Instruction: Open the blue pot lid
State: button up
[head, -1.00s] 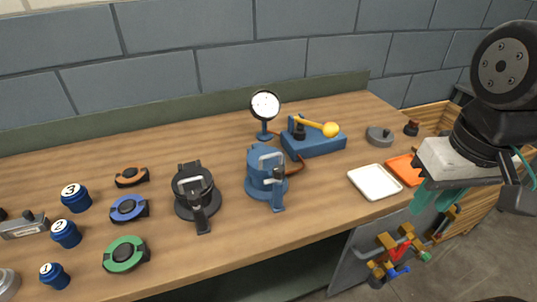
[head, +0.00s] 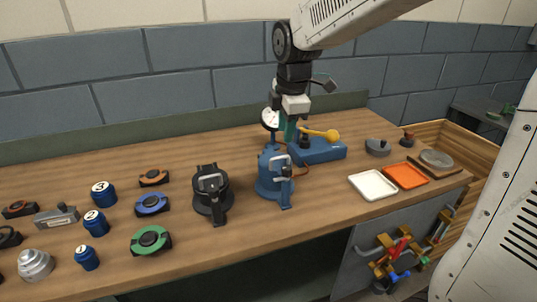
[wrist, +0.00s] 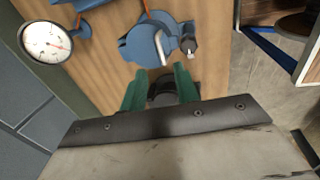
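The blue pot (head: 272,178) stands on the wooden bench with its blue lid down. A pale bail handle (head: 272,160) crosses the lid, and a latch arm sits on the pot's front right. In the wrist view the pot (wrist: 140,44) lies just beyond my fingertips, with the pale handle (wrist: 160,47) and the dark-tipped latch (wrist: 188,45) showing. My gripper (head: 289,131) is above and behind the pot, fingers pointing down. In the wrist view its green fingers (wrist: 160,80) are apart, with nothing held and a dark pot partly visible between them.
A similar black pot (head: 212,192) stands left of the blue one. A dial gauge (wrist: 46,42) stands close behind, and a blue block with a yellow-knobbed lever (head: 318,148) is to the right. White (head: 373,185) and orange (head: 404,175) trays lie farther right.

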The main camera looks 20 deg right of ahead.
send_over(279, 169)
notch_tip(279, 169, down, 8)
jog(key=shift+r, duration=0.15)
jog(key=shift+d, duration=0.1)
grip_shut()
